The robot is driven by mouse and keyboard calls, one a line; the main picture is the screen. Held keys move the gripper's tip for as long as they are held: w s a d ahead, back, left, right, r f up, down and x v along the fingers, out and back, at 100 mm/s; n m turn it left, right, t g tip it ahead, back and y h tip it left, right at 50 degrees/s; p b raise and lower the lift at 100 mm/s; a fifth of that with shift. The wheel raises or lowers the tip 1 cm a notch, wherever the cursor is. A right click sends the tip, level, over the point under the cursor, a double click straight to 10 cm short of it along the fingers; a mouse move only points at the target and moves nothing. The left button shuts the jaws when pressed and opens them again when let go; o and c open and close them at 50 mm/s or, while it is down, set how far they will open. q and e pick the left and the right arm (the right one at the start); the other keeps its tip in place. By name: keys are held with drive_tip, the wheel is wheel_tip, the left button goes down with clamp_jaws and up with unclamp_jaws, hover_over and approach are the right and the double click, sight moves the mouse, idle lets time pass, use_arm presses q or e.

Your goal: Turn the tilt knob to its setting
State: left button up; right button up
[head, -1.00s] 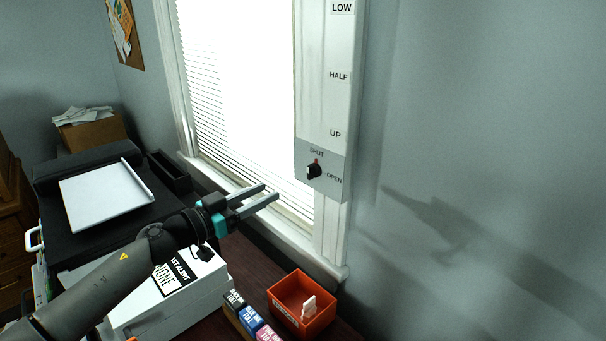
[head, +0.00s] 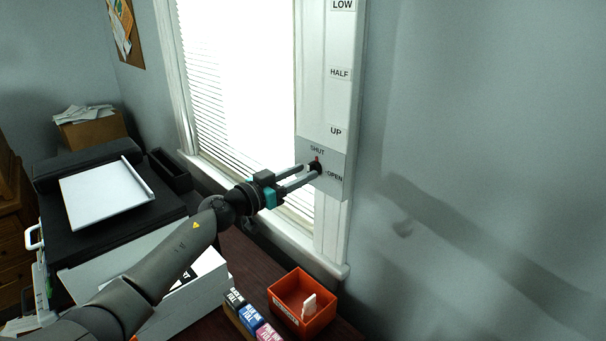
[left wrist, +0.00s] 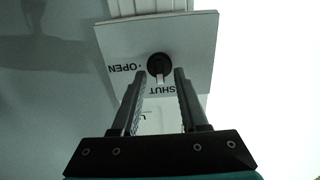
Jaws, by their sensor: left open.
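The tilt knob (head: 316,166) is a small black dial on the grey plate (head: 333,184) at the bottom of the white panel by the window. My right gripper is not in view.
The panel above carries the labels UP, HALF and LOW. Below stand an orange bin (head: 302,309) with a white item and several ink boxes (head: 249,318). A black machine (head: 120,205) is at the left. Bare wall (head: 480,130) lies right of the panel.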

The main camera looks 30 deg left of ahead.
use_arm(q)
drive_tip(key=shift+w+d, duration=0.2)
drive_tip(key=shift+w, duration=0.25)
drive_tip(key=shift+c, duration=0.4)
clamp_jaws()
